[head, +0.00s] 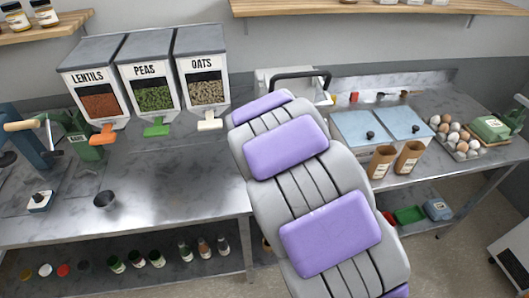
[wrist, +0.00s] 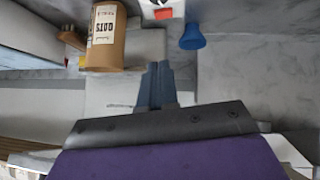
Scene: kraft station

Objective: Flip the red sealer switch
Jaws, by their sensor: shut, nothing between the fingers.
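The red switch (wrist: 163,13) sits on a white housing at the top edge of the wrist view, which cuts the housing off. A small red part that looks like the same switch (head: 354,97) shows in the head view at the back of the right bench. My gripper (wrist: 155,68) is in the lower middle of the wrist view, its blue-grey fingers together and empty. Its tips point towards the switch, with a visible gap between them. In the head view my arm hides the gripper. The switch's on or off position is too small to tell.
A blue funnel-shaped thing (wrist: 192,38) stands near the switch, and a kraft OATS bag (wrist: 105,45) appears upside down at left. Two kraft bags (head: 408,158), blue-lidded bins (head: 358,127) and eggs (head: 455,138) occupy the right bench. A black-handled machine (head: 262,82) is partly behind my arm.

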